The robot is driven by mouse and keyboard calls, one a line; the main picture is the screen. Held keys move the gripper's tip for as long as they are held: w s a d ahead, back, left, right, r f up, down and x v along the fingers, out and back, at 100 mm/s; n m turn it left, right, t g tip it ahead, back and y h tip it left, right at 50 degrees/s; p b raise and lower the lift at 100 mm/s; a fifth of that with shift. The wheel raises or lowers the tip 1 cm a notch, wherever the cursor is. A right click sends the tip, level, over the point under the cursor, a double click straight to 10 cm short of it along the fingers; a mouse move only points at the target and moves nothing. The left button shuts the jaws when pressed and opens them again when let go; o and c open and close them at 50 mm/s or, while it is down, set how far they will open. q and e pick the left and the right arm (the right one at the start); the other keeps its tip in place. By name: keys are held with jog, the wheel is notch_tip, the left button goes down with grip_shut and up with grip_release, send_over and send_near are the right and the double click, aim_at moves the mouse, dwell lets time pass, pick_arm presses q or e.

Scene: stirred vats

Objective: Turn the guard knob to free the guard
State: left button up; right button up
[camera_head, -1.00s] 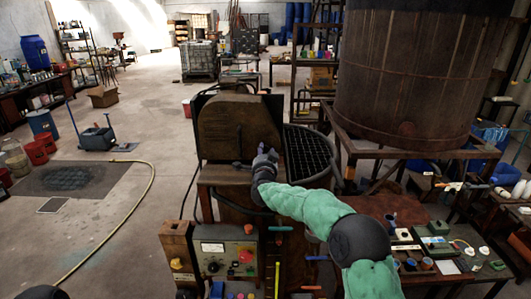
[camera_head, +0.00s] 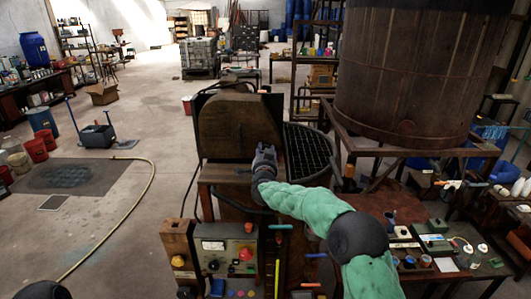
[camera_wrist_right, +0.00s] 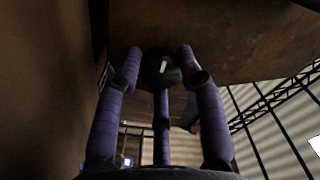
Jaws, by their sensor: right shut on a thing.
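The guard (camera_head: 235,130) is a brown, rusty, round-topped cover at the middle of the head view. My right gripper (camera_head: 264,150), at the end of the green-sleeved arm, is at the guard's lower right front. In the right wrist view, its purple fingers (camera_wrist_right: 162,75) are closed around the dark round guard knob (camera_wrist_right: 160,68), which bears a short white mark. The knob sits close under a brown rusty surface. In the head view the hand hides the knob. My left gripper does not show.
A dark grating (camera_head: 308,150) lies right of the guard, beside a large rusty vat (camera_head: 405,80) on a stand. A control panel (camera_head: 226,257) with a red button is below. A cluttered bench (camera_head: 445,250) stands at the right. Open floor lies left, crossed by a yellow hose (camera_head: 143,205).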

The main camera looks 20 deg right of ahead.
jog(key=o, duration=1.1)
jog(key=shift+a+f, duration=0.15)
jog(key=shift+f, duration=0.05)
jog(key=shift+o, duration=0.2)
jog(key=shift+w, duration=0.1)
jog(key=shift+r, duration=0.1)
jog(key=shift+s, duration=0.25)
jog(key=v, duration=1.1)
jog(key=shift+s+a, duration=0.2)
jog(key=shift+s, duration=0.05)
